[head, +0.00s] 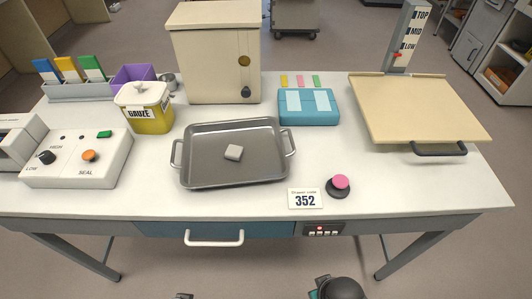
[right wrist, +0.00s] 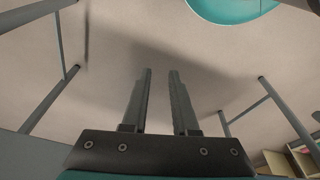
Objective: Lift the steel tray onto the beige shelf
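The steel tray (head: 205,178) lies flat on the white table, left of centre, with a handle at each side. A small pale block (head: 233,152) rests in it. The beige shelf (head: 420,105) is at the right of the table, beside a post (head: 406,35) marked TOP, MID and LOW; a red pointer sits near LOW. My right gripper (right wrist: 160,72) shows in the right wrist view, its two fingers apart with nothing between them, over floor. In the head view only small dark parts show at the bottom edge, the left one perhaps my left gripper (head: 184,296).
A teal case (head: 308,119) and a beige cabinet (head: 213,60) stand behind the tray. A gauze jar (head: 147,118) and a sealer box (head: 75,160) are to its left.

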